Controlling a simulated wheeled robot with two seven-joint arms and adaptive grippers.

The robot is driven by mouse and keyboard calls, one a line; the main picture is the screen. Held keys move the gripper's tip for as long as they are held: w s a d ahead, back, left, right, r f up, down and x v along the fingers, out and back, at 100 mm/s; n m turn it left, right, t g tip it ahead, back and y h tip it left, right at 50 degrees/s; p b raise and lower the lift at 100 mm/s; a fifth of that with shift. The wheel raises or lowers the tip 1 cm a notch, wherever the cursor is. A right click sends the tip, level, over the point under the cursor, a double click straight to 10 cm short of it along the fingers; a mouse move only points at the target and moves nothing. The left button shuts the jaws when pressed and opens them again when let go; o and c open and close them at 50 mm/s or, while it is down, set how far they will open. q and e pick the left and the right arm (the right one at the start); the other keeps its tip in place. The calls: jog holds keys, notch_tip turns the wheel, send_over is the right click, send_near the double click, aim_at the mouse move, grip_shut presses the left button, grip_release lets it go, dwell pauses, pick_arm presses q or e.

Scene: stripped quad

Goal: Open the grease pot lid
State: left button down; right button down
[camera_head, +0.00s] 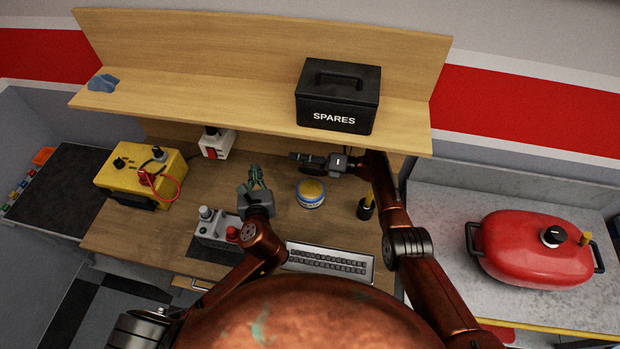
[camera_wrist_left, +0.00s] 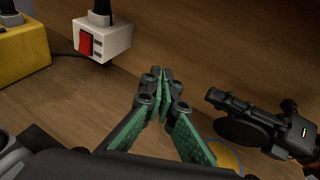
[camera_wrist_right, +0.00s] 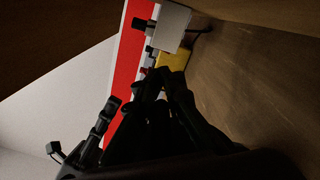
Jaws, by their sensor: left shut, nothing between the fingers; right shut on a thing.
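The grease pot (camera_head: 311,194) stands upright on the wooden bench, a small round pot with a white and blue side. Its yellow top surface shows uncovered, and part of it shows in the left wrist view (camera_wrist_left: 226,154). My right gripper (camera_head: 294,157) is just behind the pot, shut on a dark round lid (camera_wrist_left: 240,132). The lid is apart from the pot; it also shows under the fingers in the head view (camera_head: 312,169). My left gripper (camera_head: 255,172) is shut and empty, left of the pot, with green fingers meeting (camera_wrist_left: 160,75).
A black SPARES box (camera_head: 337,98) sits on the shelf (camera_head: 220,105) above the bench. A yellow unit (camera_head: 140,177), a white red-switched box (camera_head: 216,144), a grey button box (camera_head: 215,228) and a keyboard (camera_head: 328,262) surround the work area. A dark yellow-handled item (camera_head: 366,208) stands right of the pot.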

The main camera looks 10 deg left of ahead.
pick_arm(q)
jog(key=s+d+f+m+g+h, duration=0.1)
jog(key=s+d+f+m+h, duration=0.2)
jog(key=d, duration=0.5)
jog(key=s+d+f+m+h, duration=0.2)
jog(key=s+d, duration=0.2)
jog(key=d, duration=0.4)
send_near(312, 172)
jog(key=f, duration=0.1)
jog(key=w+f, duration=0.1)
jog(key=f, duration=0.2)
jog(key=shift+w+a, duration=0.2)
jog(key=shift+w, duration=0.15)
jog(key=shift+w+r, duration=0.3)
jog(key=shift+w, duration=0.25)
jog(key=shift+w+r, duration=0.3)
jog(key=shift+w, duration=0.25)
jog(key=shift+w+r, duration=0.25)
jog(key=shift+w, duration=0.4)
pick_arm(e)
jog(key=shift+d+f, duration=0.15)
jog(key=shift+f, duration=0.1)
